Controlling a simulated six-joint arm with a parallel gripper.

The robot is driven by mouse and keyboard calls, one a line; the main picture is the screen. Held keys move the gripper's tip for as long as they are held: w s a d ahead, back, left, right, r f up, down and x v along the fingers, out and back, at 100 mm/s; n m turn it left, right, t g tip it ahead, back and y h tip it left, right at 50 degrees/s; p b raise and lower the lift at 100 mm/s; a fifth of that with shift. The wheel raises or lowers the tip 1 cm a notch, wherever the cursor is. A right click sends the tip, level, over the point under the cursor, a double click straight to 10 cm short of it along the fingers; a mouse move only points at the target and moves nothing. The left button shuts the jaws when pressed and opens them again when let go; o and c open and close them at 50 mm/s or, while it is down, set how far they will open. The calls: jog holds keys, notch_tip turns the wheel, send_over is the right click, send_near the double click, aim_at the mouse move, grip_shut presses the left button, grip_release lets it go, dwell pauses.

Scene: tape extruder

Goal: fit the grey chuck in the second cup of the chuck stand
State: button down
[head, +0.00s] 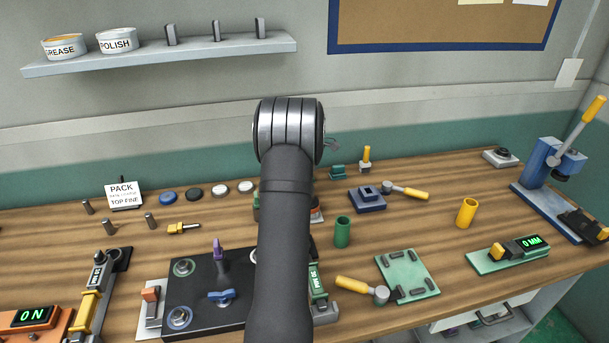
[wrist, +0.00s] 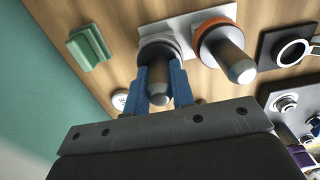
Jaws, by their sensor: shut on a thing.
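The grey chuck (wrist: 159,88) is between the two blue fingers of my gripper (wrist: 160,80) in the wrist view. My gripper is shut on its shaft. A grey collar (wrist: 157,46) surrounds its far end, at the pale plate of the chuck stand (wrist: 184,24). I cannot tell whether the chuck is seated in a cup or just over it. To its right, another steel shaft with an orange collar (wrist: 215,35) stands on the same plate. In the head view my arm hides my gripper and most of the stand; a bit of orange and grey (head: 317,214) shows beside it.
A green block (wrist: 88,47) lies left of the stand in the wrist view, and a dark plate with a white ring (wrist: 290,52) lies right. In the head view a green cup (head: 342,232), a navy block (head: 367,201) and a black fixture board (head: 195,270) are near my arm.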

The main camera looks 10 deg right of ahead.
jog(key=shift+f, duration=0.2)
jog(key=c, duration=1.1)
grip_release()
jog(key=shift+c, duration=0.2)
notch_tip(320, 180, up, 12)
notch_tip(320, 180, down, 12)
jog(key=shift+f, duration=0.1)
jog(key=shift+r, duration=0.45)
